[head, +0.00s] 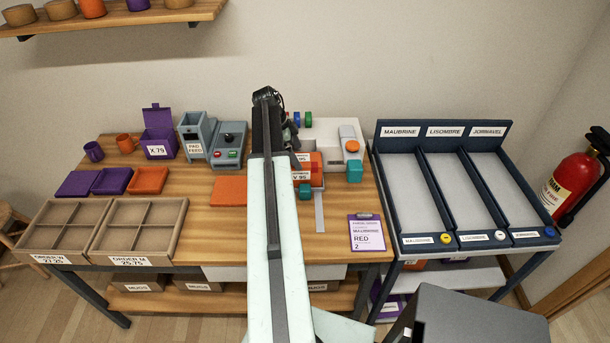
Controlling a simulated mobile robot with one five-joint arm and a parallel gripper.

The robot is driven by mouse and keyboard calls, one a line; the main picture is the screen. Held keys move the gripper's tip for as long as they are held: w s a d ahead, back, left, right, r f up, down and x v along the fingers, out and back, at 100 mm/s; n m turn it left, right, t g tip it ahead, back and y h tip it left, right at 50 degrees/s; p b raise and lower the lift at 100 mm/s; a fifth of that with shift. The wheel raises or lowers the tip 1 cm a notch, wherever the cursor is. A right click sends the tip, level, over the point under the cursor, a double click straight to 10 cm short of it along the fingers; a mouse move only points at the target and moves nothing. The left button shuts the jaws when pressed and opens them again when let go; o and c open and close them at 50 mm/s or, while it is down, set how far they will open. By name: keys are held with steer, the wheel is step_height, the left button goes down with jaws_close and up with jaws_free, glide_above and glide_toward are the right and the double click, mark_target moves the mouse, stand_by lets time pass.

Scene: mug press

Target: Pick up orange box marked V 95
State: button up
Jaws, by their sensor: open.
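The orange box marked V 95 (314,168) is on the worktable, just right of my arm, in front of the white machine. My arm covers its left side. A teal block (305,191) stands against its front. My gripper (284,128) is at the far end of my arm, near the back of the table and beyond the box. It is open, and its fingertips are hard to make out against the machine. It appears apart from the box.
A white machine (345,133) stands close behind and right of the box. An orange lid-like plate (229,191) lies left of my arm. A grey press (229,145), wooden trays (130,231) and a navy rack (465,190) stand around. A purple-framed card (367,233) lies front right.

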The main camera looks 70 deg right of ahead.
mark_target(303, 160)
steer(key=b+x, duration=0.2)
steer(key=s+b+x, duration=0.1)
steer(key=b+x, duration=0.1)
steer(key=x, duration=0.1)
steer(key=shift+s+f, duration=0.1)
steer(key=shift+f+b, duration=0.1)
steer(key=shift+b, duration=0.25)
steer(key=shift+c, duration=0.3)
steer(key=c, duration=1.7)
steer(key=shift+o, duration=0.2)
step_height(303, 160, up, 19)
steer(key=p, duration=1.8)
steer(key=shift+f+p, duration=0.15)
steer(key=shift+p, duration=0.2)
